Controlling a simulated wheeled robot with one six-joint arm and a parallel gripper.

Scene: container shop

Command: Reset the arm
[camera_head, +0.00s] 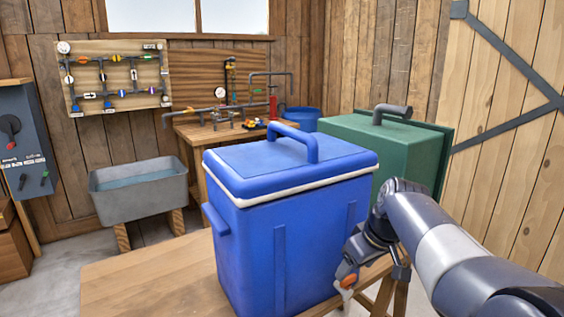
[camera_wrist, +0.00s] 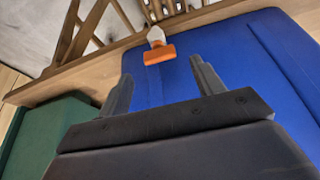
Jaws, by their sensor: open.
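My gripper (camera_head: 376,266) is at the right side of a large blue cooler (camera_head: 280,235), low on its wall. In the wrist view my gripper (camera_wrist: 162,70) has its two dark fingers spread apart, with nothing held between them. A small orange piece with a white tip (camera_wrist: 158,52) is just beyond the fingertips, against the blue cooler wall (camera_wrist: 250,55). This orange piece also shows in the head view (camera_head: 347,282), close to the fingers. Whether a finger touches it I cannot tell. The cooler's lid is down, with its blue handle on top.
The cooler stands on a wooden table (camera_head: 150,280). A green container (camera_head: 405,155) with a grey handle stands behind it at the right. A grey basin (camera_head: 140,190), a workbench with pipes (camera_head: 195,133) and a blue tub (camera_head: 300,117) are farther back.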

